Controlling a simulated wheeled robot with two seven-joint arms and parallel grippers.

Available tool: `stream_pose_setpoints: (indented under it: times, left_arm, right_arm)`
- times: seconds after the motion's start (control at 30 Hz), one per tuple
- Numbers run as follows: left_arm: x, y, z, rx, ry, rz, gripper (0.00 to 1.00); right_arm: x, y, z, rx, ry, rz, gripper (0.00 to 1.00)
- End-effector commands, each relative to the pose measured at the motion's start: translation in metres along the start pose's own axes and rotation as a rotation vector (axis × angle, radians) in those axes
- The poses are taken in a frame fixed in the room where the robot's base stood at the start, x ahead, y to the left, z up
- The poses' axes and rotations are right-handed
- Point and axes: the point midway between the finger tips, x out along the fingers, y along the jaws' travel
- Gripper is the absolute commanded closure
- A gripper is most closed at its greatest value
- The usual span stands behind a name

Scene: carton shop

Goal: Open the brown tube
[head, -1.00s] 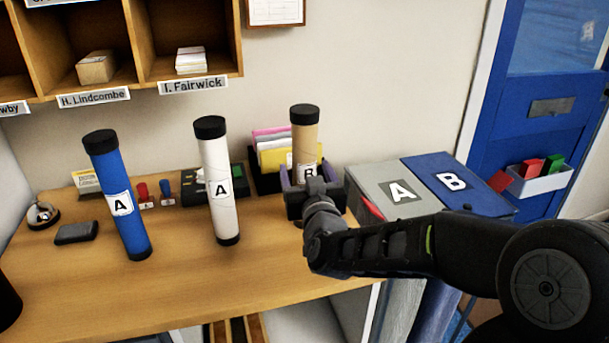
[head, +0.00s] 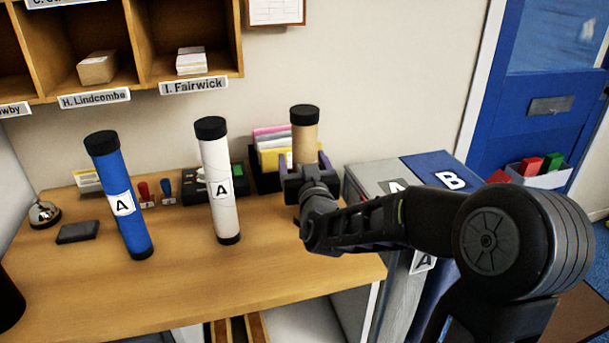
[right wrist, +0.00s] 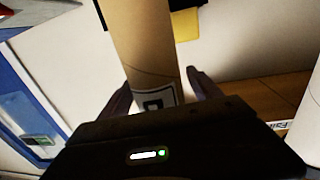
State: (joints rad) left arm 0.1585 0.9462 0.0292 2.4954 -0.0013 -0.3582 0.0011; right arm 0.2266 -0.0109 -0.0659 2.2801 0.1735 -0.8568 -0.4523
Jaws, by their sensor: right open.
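The brown tube (head: 305,145) stands upright at the right back of the desk, with a black cap (head: 304,114) on its top end. My right gripper (head: 306,168) is open, with a finger on each side of the tube. The gripper hides the tube's label and lower part in the head view. In the right wrist view the brown tube (right wrist: 145,50) runs between the two fingers (right wrist: 160,88), part of its label showing. Whether the fingers touch it I cannot tell. My left gripper is out of view.
A white tube (head: 217,185) and a blue tube (head: 121,195), both capped black and labelled A, stand to the left. A file holder (head: 265,180) is behind the brown tube. Grey (head: 365,180) and blue (head: 440,165) bins stand right. The front desk is clear.

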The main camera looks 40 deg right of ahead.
Motion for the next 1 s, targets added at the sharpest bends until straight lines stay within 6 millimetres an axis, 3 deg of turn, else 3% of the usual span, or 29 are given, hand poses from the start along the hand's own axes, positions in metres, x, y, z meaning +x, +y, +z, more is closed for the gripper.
stream_pose_setpoints:
  times: [0.83, 1.0]
  left_arm:
    - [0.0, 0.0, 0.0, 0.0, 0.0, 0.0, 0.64]
    - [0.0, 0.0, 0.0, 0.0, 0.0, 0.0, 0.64]
  right_arm:
    - [-0.0001, -0.0001, 0.0, 0.0, 0.0, 0.0, 0.94]
    - [0.0, -0.0001, -0.0004, 0.0, 0.001, 0.0, 0.95]
